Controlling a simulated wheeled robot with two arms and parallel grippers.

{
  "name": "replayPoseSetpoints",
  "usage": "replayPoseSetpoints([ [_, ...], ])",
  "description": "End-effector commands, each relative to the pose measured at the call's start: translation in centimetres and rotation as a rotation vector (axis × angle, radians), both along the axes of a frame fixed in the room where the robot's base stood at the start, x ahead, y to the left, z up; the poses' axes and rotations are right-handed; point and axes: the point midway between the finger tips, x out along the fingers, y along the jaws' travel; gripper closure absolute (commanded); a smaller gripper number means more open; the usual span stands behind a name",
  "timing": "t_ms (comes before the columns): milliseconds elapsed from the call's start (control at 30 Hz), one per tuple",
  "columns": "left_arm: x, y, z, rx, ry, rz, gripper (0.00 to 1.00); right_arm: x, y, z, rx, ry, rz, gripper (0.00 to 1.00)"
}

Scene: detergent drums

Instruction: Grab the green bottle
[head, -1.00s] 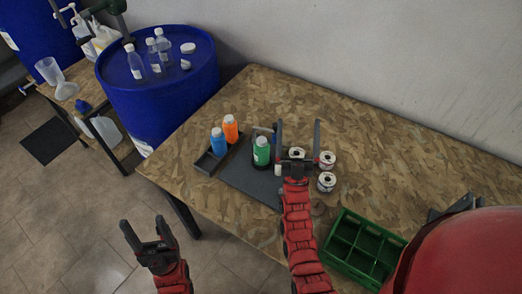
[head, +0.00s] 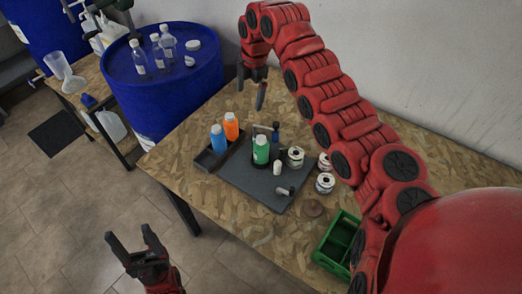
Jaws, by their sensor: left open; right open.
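The green bottle (head: 261,152) with a white cap stands upright on a dark grey tray (head: 245,182) on the wooden table. My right gripper (head: 251,95) is open and empty, above the table's far side, beyond the bottle and well apart from it. Its arm reaches across the right side of the view. My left gripper (head: 129,238) is open and empty, low over the floor, in front of and left of the table.
A blue bottle (head: 218,140) and an orange bottle (head: 231,127) stand just left of the green one. Several metal cans (head: 325,183) sit to its right. A green crate (head: 338,246) is at the front right, and a blue drum (head: 170,95) stands behind left.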

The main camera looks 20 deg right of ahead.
Motion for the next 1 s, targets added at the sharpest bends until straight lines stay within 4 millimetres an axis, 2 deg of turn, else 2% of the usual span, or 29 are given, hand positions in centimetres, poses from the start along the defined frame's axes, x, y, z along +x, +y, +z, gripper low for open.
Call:
replayPoseSetpoints([
  [33,0.0,0.0,-0.1,0.000,0.000,0.000,0.33,-1.4,-0.7,0.6,-0.040,0.048,0.034,0.00],
  [100,0.0,0.0,-0.1,0.000,0.000,0.000,0.33,-3.0,-1.5,0.8,-0.074,0.105,0.068,0.00],
  [200,0.0,0.0,0.1,0.000,0.000,0.000,0.33,-4.0,-1.9,0.6,-0.094,0.141,0.089,0.00],
  [367,0.0,0.0,0.6,0.000,0.000,0.000,0.33,-4.2,-1.8,-1.3,-0.091,0.145,0.093,0.00],
  [700,0.0,0.0,3.7,0.000,0.000,0.000,0.33,-4.2,-1.8,-8.8,-0.094,0.146,0.092,0.00],
  [833,0.0,0.0,4.1,0.000,0.000,0.000,0.33,-4.1,-1.8,-10.5,-0.093,0.143,0.091,0.00],
  [1000,0.0,0.0,4.5,0.000,0.000,0.000,0.33,-4.1,-1.9,-11.4,-0.094,0.139,0.090,0.00],
])
